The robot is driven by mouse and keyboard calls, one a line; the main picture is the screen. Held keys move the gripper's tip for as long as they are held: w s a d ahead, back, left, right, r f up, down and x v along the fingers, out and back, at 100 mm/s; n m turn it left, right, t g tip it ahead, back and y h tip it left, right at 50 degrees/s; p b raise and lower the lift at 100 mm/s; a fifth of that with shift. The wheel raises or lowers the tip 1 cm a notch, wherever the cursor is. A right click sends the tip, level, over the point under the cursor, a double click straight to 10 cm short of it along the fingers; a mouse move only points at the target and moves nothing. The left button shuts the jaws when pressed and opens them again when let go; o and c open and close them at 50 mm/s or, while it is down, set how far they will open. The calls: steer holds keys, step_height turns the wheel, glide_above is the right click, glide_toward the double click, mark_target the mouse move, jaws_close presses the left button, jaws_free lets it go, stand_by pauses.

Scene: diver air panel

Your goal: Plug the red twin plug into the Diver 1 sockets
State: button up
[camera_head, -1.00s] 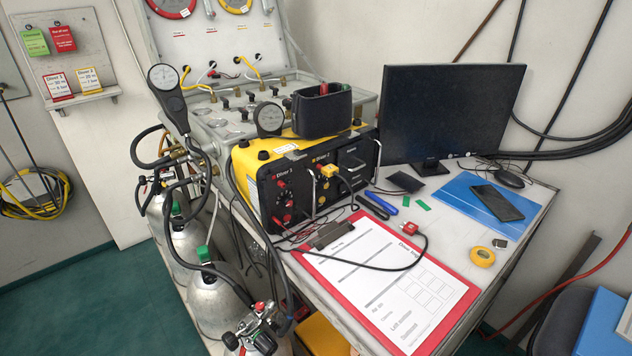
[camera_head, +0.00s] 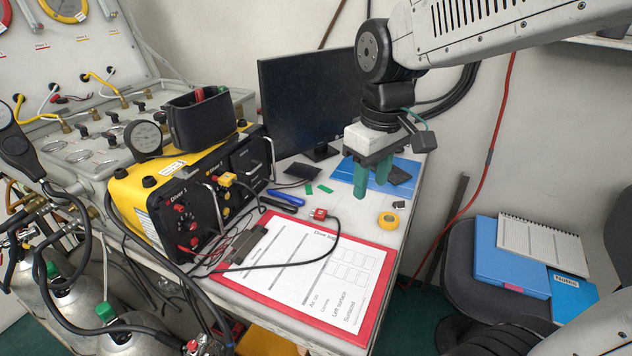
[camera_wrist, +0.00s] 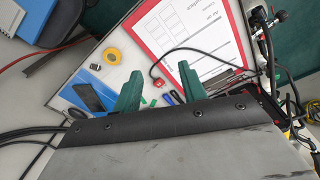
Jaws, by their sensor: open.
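The red twin plug (camera_head: 320,214) lies at the top edge of the clipboard on the table, with its dark cable curving over the paper. It also shows in the wrist view (camera_wrist: 158,83). The yellow and black radio box (camera_head: 180,190) stands left of it; the Diver 1 panel with its red knobs and sockets (camera_head: 190,222) faces the clipboard. Single sockets are too small to tell. A yellow plug (camera_head: 228,180) sits at the Diver 2 side. My gripper (camera_head: 370,178) has green fingers, open and empty, above the table's back right, right of the red plug and apart from it.
A red clipboard (camera_head: 372,300) with a dive log covers the table front. Metal handles guard the box's front. Cylinders and hoses (camera_head: 70,300) fill the left.

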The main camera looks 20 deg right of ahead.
steer(key=w+a+f+n, duration=0.25)
steer(key=w+f, duration=0.35)
steer(key=w, duration=0.6)
steer(key=n, duration=0.3)
glide_toward(319, 212)
steer(key=shift+w+g, duration=0.15)
steer(key=shift+g, duration=0.25)
steer(key=shift+w+f+n, duration=0.2)
steer(key=shift+f+n, duration=0.05)
steer(key=shift+f, duration=3.9)
steer(key=c, duration=0.9)
steer(key=shift+o, duration=0.2)
steer(key=shift+r, duration=0.45)
steer(key=shift+r, duration=1.05)
